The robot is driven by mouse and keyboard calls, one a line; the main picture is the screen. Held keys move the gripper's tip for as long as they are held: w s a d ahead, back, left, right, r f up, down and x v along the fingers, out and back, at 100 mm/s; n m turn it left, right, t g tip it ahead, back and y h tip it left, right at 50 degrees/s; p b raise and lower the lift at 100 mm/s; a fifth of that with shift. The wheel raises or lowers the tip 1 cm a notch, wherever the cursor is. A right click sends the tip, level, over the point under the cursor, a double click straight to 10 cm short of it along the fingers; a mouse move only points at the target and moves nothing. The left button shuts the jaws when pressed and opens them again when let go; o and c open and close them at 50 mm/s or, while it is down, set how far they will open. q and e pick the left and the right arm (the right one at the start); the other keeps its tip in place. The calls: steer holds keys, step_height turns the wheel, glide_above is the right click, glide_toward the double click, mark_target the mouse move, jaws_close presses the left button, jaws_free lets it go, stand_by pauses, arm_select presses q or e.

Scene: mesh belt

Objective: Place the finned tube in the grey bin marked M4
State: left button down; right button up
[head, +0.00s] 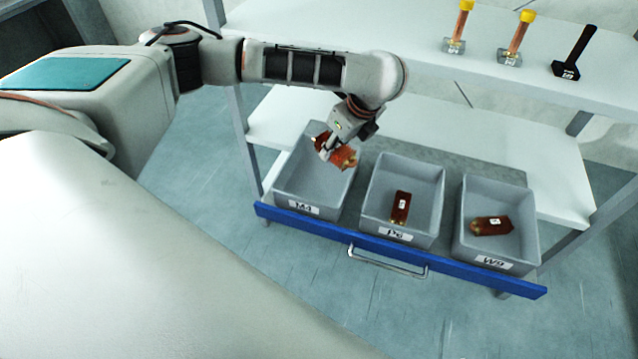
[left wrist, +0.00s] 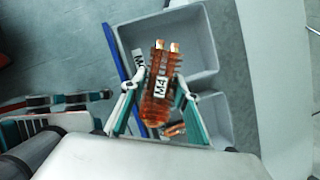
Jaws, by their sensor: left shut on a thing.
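The finned tube (head: 347,158) is copper-orange, and in the left wrist view the tube (left wrist: 160,95) shows a white M4 label and two bright metal ends. My left gripper (head: 335,147) is shut on it, with one finger on each side. The grey bin marked M4 (head: 290,189) is the leftmost of three on the blue-fronted drawer; it also shows in the left wrist view (left wrist: 195,45). The gripper holds the tube over the right part of this bin, tilted. No other item shows in the bin's visible part.
Bin P6 (head: 375,215) and bin W9 (head: 470,240) stand to the right, each with a brown labelled part inside. The white upper shelf (head: 400,35) holds two copper-coloured upright parts and a black one. The drawer has a metal handle (head: 385,262).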

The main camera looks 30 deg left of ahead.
arm_select(q)
steer(key=w+a+m+t+h, duration=0.2)
steer(key=w+a+m+t, duration=0.15)
steer(key=a+m, duration=0.45)
steer(key=m+h+b, duration=0.1)
steer(key=m+b, duration=0.1)
steer(key=m, duration=0.2)
glide_above(321, 180)
steer(key=s, duration=0.1)
steer(key=shift+g, duration=0.25)
step_height(321, 180, down, 15)
steer(key=shift+s+f, duration=0.15)
steer(key=shift+f, duration=0.5)
step_height(321, 180, down, 4)
steer(key=shift+b, duration=0.45)
arm_select(e)
steer(key=shift+w+a+f+y, duration=0.1)
steer(key=shift+w+a+y, duration=0.15)
steer(key=shift+a, duration=0.3)
steer(key=shift+w+a+f+y, duration=0.1)
steer(key=shift+w+a+y, duration=0.1)
steer(key=shift+a, duration=0.35)
arm_select(q)
steer(key=shift+f, duration=0.15)
steer(key=c, duration=1.5)
jaws_free()
